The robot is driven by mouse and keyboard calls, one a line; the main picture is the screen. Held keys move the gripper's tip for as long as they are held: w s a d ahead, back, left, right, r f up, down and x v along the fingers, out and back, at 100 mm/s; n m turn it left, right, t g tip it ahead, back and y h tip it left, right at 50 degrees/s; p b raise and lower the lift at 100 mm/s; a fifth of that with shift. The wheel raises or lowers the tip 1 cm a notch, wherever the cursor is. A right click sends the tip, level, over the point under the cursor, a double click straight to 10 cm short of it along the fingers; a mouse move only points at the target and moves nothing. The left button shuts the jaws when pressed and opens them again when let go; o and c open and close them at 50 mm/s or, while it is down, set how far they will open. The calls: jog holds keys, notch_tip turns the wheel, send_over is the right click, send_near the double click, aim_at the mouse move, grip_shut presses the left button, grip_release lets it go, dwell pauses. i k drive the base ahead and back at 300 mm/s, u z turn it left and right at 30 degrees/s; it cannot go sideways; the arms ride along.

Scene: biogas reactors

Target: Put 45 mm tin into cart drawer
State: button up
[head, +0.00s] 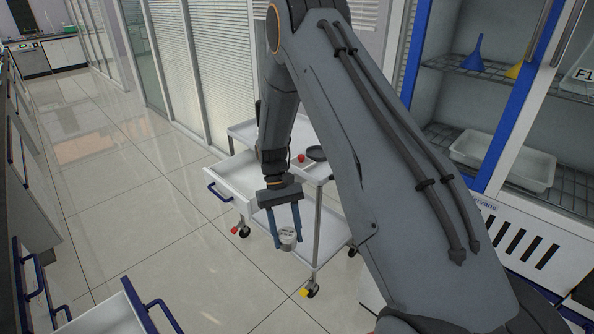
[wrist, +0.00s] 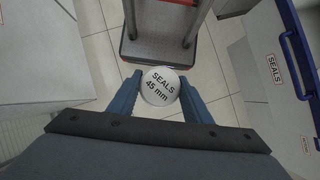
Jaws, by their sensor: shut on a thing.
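The 45 mm tin (wrist: 160,86) is a small round tin with a white lid reading "SEALS 45 mm". My gripper (wrist: 160,95) points down and is shut on it, a finger on each side. In the head view the tin (head: 287,238) hangs low between the blue fingers of my gripper (head: 288,241), in front of the cart. The cart drawer (head: 237,180) is pulled out, up and left of the gripper, with a blue handle.
The white cart (head: 317,230) carries a red item (head: 301,157) and a dark round dish (head: 316,154) on top. A glass-fronted cabinet (head: 470,110) stands at the right. Another open drawer (head: 105,318) is at the lower left. The tiled floor (head: 130,200) between is clear.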

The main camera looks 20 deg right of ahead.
aim_at(245, 187)
jog(key=z, duration=0.2)
jog(key=i, duration=1.25)
jog(key=u, duration=0.45)
